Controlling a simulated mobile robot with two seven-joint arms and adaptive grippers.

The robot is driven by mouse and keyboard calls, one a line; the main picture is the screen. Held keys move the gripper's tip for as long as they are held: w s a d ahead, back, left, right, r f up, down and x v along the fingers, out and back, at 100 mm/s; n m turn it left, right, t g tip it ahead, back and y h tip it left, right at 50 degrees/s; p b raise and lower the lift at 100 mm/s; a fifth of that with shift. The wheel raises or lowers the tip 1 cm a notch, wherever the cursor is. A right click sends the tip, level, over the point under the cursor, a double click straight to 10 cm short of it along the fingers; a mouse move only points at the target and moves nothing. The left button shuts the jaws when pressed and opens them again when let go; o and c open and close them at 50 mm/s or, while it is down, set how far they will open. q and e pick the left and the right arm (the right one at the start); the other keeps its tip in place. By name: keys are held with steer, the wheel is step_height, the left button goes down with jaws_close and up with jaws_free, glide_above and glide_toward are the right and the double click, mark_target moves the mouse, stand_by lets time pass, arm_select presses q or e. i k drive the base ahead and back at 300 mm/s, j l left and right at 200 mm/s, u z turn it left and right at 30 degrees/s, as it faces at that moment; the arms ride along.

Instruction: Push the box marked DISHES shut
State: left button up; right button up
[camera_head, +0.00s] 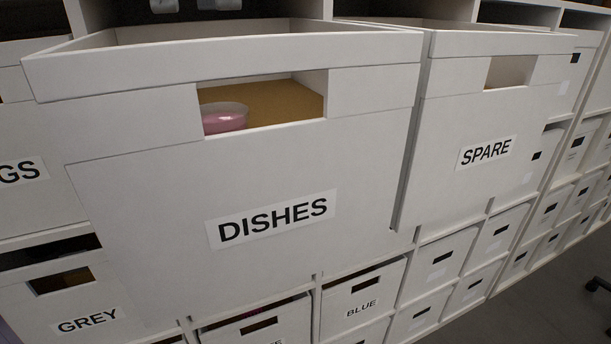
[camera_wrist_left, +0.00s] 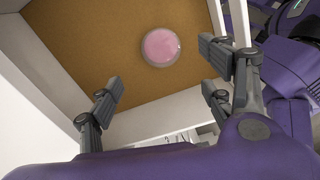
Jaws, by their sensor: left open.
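The white box marked DISHES (camera_head: 265,180) stands out of the shelf unit toward me, with its top open. Its front has a handle cutout. A pink round dish (camera_head: 225,117) shows through the cutout on the box's brown floor. In the left wrist view the dish (camera_wrist_left: 160,46) lies on that floor, inside the box's white wall (camera_wrist_left: 48,62). My left gripper (camera_wrist_left: 162,80) is open, with its fingers spread and nothing between them. It appears above the box's interior; its exact height is unclear. I cannot make it out clearly in the head view. My right gripper is not in view.
The box marked SPARE (camera_head: 487,125) stands close on the right and also sticks out. Below are boxes marked GREY (camera_head: 85,300) and BLUE (camera_head: 350,285). Smaller boxes continue to the right. Open floor (camera_head: 545,295) shows at the lower right.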

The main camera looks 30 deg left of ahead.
mark_target(188, 223)
steer(key=k, duration=1)
